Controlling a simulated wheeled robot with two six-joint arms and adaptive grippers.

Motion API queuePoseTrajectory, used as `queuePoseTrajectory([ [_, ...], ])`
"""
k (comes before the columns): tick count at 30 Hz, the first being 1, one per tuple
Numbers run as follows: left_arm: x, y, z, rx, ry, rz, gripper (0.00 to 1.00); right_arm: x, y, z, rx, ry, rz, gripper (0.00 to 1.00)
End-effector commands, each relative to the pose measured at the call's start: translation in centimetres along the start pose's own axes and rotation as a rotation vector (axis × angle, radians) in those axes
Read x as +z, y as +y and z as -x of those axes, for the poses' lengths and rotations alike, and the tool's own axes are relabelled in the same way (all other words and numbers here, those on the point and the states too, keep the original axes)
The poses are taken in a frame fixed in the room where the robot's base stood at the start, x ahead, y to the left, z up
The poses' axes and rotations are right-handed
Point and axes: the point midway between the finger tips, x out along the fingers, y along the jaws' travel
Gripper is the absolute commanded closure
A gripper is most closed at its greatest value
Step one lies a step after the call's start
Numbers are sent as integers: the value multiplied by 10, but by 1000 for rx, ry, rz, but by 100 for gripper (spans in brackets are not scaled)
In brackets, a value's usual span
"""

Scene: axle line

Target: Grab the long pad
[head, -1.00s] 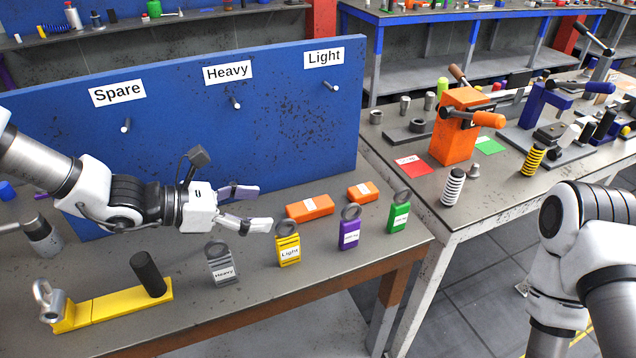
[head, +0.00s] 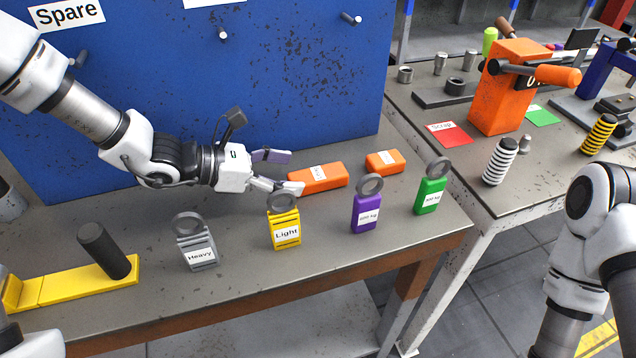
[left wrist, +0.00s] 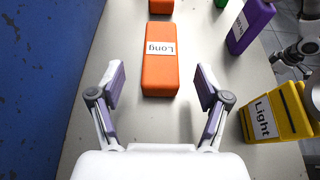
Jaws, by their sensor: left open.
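The long pad (head: 318,178) is an orange block with a white label, lying on the bench near the blue board. In the left wrist view the long pad (left wrist: 160,70) reads "Long" and lies ahead, between the lines of the two fingers. My left gripper (head: 279,172) is open and empty, with its fingertips just left of the pad's near end. In the left wrist view the left gripper's fingers (left wrist: 160,90) stand apart on either side of the pad's near end; I cannot tell their height. The right arm shows at the right edge, its gripper out of frame.
A shorter orange pad (head: 385,161) lies beyond the long one. A yellow "Light" tag (head: 285,230) stands close to the left gripper, with a grey "Heavy" tag (head: 197,245), a purple tag (head: 366,210) and a green tag (head: 431,193) along the bench. The blue board (head: 300,90) rises behind.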

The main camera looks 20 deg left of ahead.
Motion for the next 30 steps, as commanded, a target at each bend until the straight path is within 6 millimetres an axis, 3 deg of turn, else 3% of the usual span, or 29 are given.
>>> queuePoseTrajectory([
  [12, -3, 0, -56, -1, 4, -1, 24, 0, 0, 2, 0, 0, 0, 60],
  [19, -2, 0, -59, 1, -1, 1, 24, 0, 0, 2, 0, 0, 0, 60],
  [20, -2, 0, -59, 1, -1, 1, 28, 0, 0, 2, 0, 0, 0, 60],
  [25, -2, 0, -59, 1, 0, 1, 88, 0, 0, 2, 0, 0, 0, 60],
  [26, -2, 0, -59, 1, 0, 1, 92, 0, 0, 2, 0, 0, 0, 60],
  [30, -2, 0, -59, 1, 0, 0, 92, 0, 0, 2, 0, 0, 0, 60],
])
